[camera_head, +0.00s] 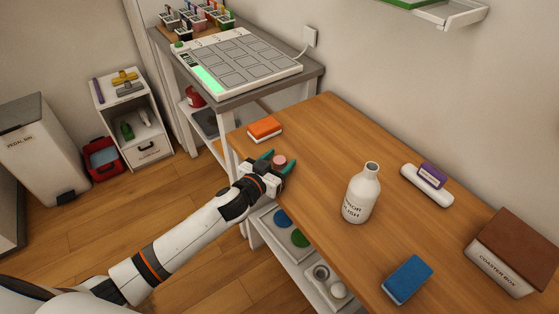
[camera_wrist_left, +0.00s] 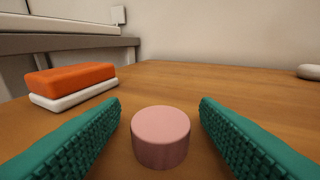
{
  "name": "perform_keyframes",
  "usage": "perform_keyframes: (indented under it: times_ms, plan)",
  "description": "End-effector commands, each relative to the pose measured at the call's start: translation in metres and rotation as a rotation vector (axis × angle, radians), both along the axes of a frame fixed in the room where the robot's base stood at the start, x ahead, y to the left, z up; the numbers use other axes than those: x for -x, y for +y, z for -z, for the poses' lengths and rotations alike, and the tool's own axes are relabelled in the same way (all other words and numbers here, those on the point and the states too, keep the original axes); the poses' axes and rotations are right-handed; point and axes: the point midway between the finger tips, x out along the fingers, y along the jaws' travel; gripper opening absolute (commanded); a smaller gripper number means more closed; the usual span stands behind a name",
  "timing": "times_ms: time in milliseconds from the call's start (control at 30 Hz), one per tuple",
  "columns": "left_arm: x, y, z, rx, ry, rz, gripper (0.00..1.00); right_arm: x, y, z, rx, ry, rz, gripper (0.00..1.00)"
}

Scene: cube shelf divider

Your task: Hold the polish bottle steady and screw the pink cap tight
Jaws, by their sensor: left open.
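The white polish bottle (camera_head: 360,195) stands upright and uncapped on the wooden table in the head view. The pink cap (camera_head: 279,161) sits on the table near its left edge; in the left wrist view the cap (camera_wrist_left: 161,136) is a short pink cylinder. My left gripper (camera_head: 279,163) is open with its green fingers on either side of the cap. In the left wrist view the left gripper's fingers (camera_wrist_left: 160,130) show a gap to the cap on both sides. My right gripper is in neither view.
An orange-and-white sponge (camera_head: 264,129) lies just beyond the left gripper. A blue sponge (camera_head: 407,280), a coaster box (camera_head: 515,252) and a purple block on a white roll (camera_head: 428,185) stand to the right. The wooden table (camera_head: 325,135) is clear between cap and bottle.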

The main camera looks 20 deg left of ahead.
Motion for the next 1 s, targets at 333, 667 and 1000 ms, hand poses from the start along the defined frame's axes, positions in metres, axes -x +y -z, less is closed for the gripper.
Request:
perform_keyframes:
  times_ms: [333, 667, 1000]
  plan:
    - [-0.006, -0.002, 0.001, -0.001, 0.000, 0.000, 0.50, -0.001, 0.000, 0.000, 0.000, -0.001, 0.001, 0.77]
    - [-0.005, -0.002, 0.001, -0.001, 0.001, 0.000, 0.09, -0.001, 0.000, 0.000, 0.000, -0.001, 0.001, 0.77]
    - [-0.006, -0.001, -0.022, -0.002, -0.004, 0.000, 0.09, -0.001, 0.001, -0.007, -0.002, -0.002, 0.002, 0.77]
